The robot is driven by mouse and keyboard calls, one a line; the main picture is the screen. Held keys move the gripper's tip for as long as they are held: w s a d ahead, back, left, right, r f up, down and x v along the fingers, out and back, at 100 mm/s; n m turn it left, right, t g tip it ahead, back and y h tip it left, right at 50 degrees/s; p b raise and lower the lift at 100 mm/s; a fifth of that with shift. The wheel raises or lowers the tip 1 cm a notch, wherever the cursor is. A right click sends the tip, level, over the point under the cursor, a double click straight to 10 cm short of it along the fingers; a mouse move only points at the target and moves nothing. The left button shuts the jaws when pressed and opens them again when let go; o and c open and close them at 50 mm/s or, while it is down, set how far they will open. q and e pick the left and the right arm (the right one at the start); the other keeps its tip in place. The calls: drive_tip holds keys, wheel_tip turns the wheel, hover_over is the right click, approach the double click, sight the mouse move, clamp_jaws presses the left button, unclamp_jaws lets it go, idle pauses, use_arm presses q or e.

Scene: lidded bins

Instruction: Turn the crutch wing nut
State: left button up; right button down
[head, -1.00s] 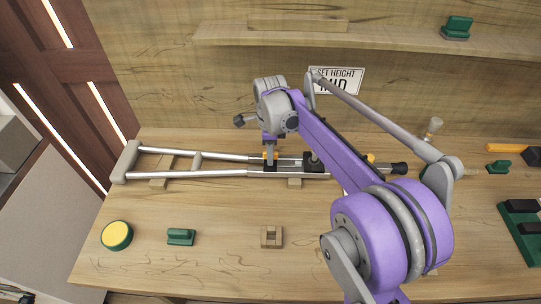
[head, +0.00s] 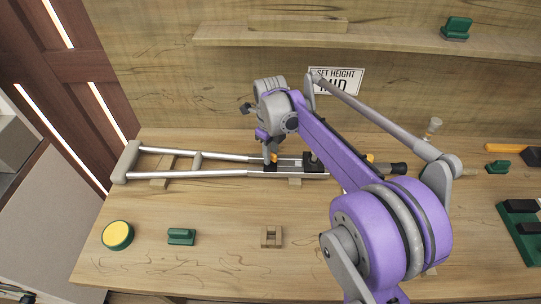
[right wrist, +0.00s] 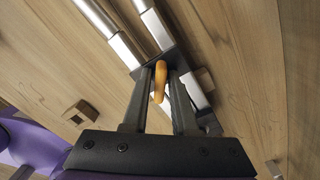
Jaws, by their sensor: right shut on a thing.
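The crutch (head: 206,173) lies flat across the workbench, its grey underarm pad (head: 125,162) to the left and its dark tip (head: 398,168) to the right. An orange wing nut (right wrist: 159,82) sits at the dark bracket between the crutch's tubes. My right gripper (right wrist: 160,74) is shut on the wing nut, a finger on each side of it in the right wrist view. In the head view my right gripper (head: 271,158) points down onto the crutch, and my arm hides part of the crutch. My left gripper is not in view.
A "SET HEIGHT MID" sign (head: 341,80) is on the back wall. A yellow-topped green disc (head: 117,235), a green block (head: 181,236) and a wooden block (head: 271,236) stand in front. An orange-handled hammer (head: 505,148) and a green holder (head: 522,230) are at the right.

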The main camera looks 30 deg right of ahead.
drive_tip(key=shift+m, duration=0.4)
drive_tip(key=m, duration=0.3)
drive_tip(key=shift+m, duration=0.4)
drive_tip(key=c, duration=1)
unclamp_jaws()
drive_tip(key=shift+o, duration=0.2)
drive_tip(key=shift+r, duration=0.15)
wheel_tip(320, 180, up, 5)
drive_tip(key=p, duration=0.3)
drive_tip(key=shift+p, duration=0.35)
